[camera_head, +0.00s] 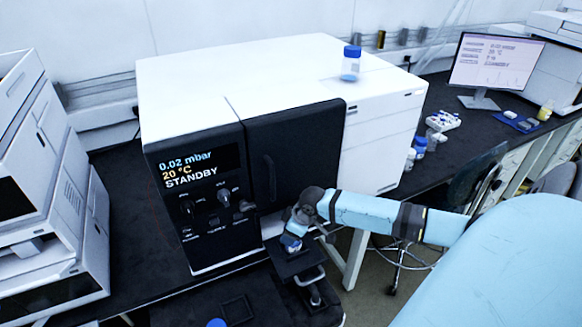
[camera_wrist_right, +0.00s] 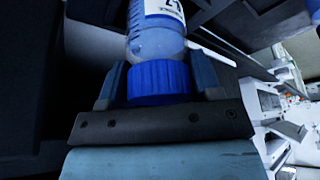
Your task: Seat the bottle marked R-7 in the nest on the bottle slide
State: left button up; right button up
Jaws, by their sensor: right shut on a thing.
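My right gripper (camera_head: 293,236) is shut on a bottle (camera_head: 291,243). In the right wrist view my gripper's fingers (camera_wrist_right: 160,88) clasp the blue cap (camera_wrist_right: 158,80) from both sides. The clear bottle body (camera_wrist_right: 156,42) carries a white label, cut off by the frame, with what looks like an upside-down 7. In the head view the bottle is over the small dark platform of the bottle slide (camera_head: 312,277) at the front of the instrument. The gripper hides most of the bottle and the nest, so I cannot tell whether the bottle touches it. My left gripper is out of view.
The white instrument (camera_head: 240,75) stands behind the slide, its dark door (camera_head: 295,150) shut. Another blue-capped bottle (camera_head: 351,64) stands on its top. A blue cap (camera_head: 216,323) shows at the bottom edge, near a square dark frame (camera_head: 238,309). Several bottles stand at its right.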

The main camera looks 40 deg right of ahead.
jog(key=shift+f, duration=0.25)
jog(key=o, duration=1.1)
jog(key=v, duration=1.4)
